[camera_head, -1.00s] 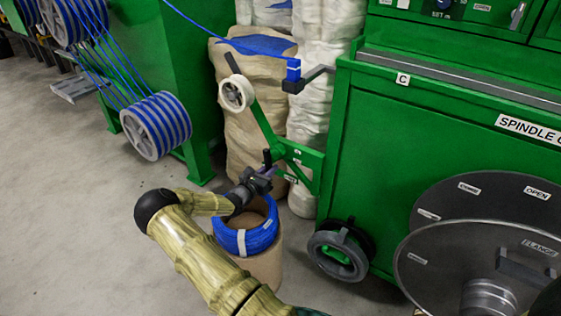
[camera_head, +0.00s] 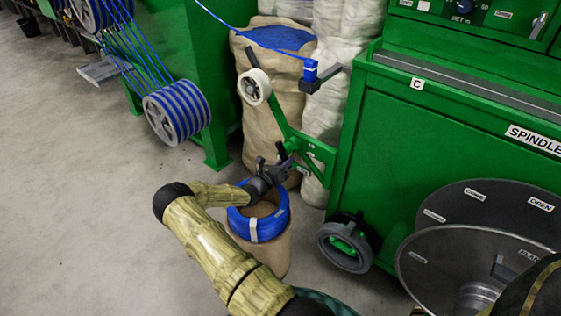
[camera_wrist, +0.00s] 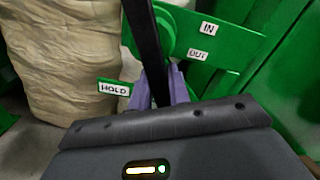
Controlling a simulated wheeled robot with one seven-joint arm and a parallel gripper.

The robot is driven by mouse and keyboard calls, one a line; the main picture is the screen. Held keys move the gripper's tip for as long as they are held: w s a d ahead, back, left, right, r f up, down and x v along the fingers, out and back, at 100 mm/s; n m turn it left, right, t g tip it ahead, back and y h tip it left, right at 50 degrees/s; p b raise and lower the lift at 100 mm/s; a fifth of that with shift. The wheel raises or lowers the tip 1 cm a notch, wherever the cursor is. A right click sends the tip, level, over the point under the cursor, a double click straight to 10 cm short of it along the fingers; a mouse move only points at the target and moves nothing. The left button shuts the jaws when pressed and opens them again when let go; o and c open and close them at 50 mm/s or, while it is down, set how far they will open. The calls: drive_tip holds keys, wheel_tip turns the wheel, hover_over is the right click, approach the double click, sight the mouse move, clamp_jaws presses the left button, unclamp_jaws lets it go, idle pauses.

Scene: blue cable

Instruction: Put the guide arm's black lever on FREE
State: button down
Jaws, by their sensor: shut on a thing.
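The green guide arm (camera_head: 275,118) slants up from a bracket on the green machine and carries a white roller (camera_head: 254,86) at its upper end. Its black lever (camera_wrist: 147,40) runs down between my gripper's purple fingers in the wrist view. My gripper (camera_wrist: 162,88) is shut on the lever. In the head view my gripper (camera_head: 276,172) is at the guide arm's lower end, above a blue cable coil. A HOLD label (camera_wrist: 114,88) is just left of the fingers. IN and OUT labels are on the green plate to the right. I see no readable FREE label.
The blue cable coil (camera_head: 270,229) lies on a brown drum (camera_head: 268,257) close below my gripper. Wrapped sacks (camera_head: 268,125) stand behind the guide arm. The green spindle cabinet (camera_head: 440,150) is to the right.

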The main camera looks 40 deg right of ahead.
drive_tip(key=shift+a+f, duration=0.1)
drive_tip(key=shift+f, duration=0.1)
drive_tip(key=c, duration=1.5)
unclamp_jaws()
drive_tip(key=shift+o, duration=0.9)
drive_tip(key=shift+r, duration=0.15)
drive_tip(key=s+a+p, duration=0.3)
drive_tip(key=a, duration=1.4)
